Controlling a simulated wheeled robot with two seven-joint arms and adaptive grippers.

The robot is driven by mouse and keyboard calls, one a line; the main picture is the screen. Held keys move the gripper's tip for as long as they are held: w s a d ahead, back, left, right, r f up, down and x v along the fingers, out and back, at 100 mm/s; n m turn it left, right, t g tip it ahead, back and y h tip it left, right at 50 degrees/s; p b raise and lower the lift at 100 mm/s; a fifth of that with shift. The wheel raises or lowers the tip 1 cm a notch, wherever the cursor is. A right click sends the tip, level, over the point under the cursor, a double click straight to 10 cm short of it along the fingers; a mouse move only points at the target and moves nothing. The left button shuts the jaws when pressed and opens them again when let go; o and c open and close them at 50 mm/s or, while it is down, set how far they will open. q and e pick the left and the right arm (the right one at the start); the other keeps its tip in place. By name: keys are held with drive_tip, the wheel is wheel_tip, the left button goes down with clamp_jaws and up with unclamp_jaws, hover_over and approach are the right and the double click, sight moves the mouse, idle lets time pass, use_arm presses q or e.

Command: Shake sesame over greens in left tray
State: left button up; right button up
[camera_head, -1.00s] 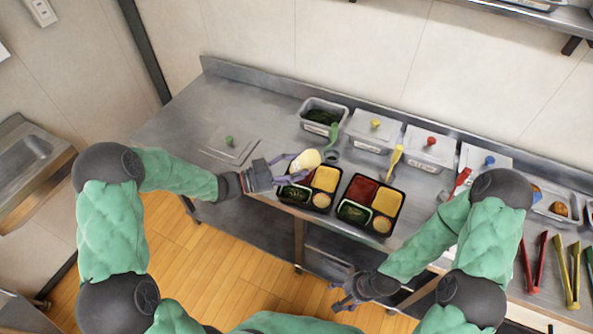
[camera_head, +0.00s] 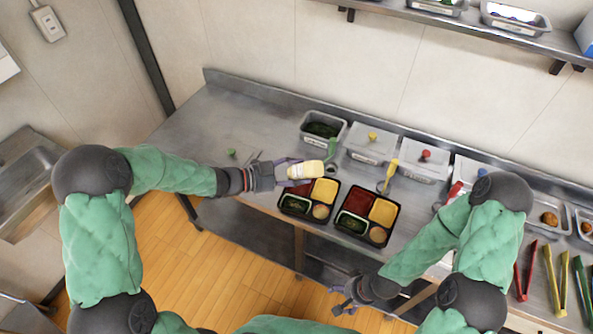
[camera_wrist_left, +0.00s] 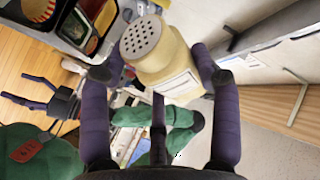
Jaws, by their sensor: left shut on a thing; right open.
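My left gripper (camera_head: 290,170) is shut on a cream sesame shaker (camera_head: 308,170) with a pale label. It holds the shaker lying about level, above and just behind the left tray (camera_head: 309,221). The left wrist view shows the shaker's perforated grey lid (camera_wrist_left: 141,38) and body (camera_wrist_left: 168,70) between the fingers (camera_wrist_left: 160,75). Dark greens (camera_head: 296,204) sit in the left tray's front-left compartment. Whether sesame lies on them cannot be told. My right gripper (camera_head: 345,300) is open and empty, low in front of the counter.
A second filled tray (camera_head: 341,227) stands right of the left one. Behind are an open tub of greens (camera_head: 321,130), lidded tubs (camera_head: 370,146) and upright green and yellow utensils. Several tongs (camera_head: 549,280) lie at the right.

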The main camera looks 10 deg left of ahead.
use_arm(q)
drive_tip(key=shift+r+m+y+p, duration=0.45)
drive_tip(key=shift+m+y+p, duration=0.2)
drive_tip(key=shift+y, duration=0.25)
drive_tip(key=shift+d+r+m+y+p, duration=0.1)
drive_tip(key=shift+m+y+p, duration=0.35)
drive_tip(key=shift+y, duration=0.35)
drive_tip(key=shift+m+y, duration=0.3)
drive_tip(key=shift+y, duration=0.3)
drive_tip(key=shift+r+m+y, duration=0.1)
drive_tip(key=shift+m+y, duration=0.4)
drive_tip(key=shift+y, duration=0.5)
drive_tip(key=shift+m+y+b, duration=0.4)
drive_tip(key=shift+y+b, duration=0.15)
drive_tip(key=shift+y, duration=0.25)
drive_tip(key=y+b, duration=0.1)
drive_tip(key=m+t+y+b, duration=0.1)
drive_tip(key=shift+r+y, duration=0.25)
drive_tip(key=shift+y, duration=0.15)
drive_tip(key=shift+r+m+t+y+b, duration=0.3)
drive_tip(key=shift+m+y+b, duration=0.3)
drive_tip(key=shift+y, duration=0.2)
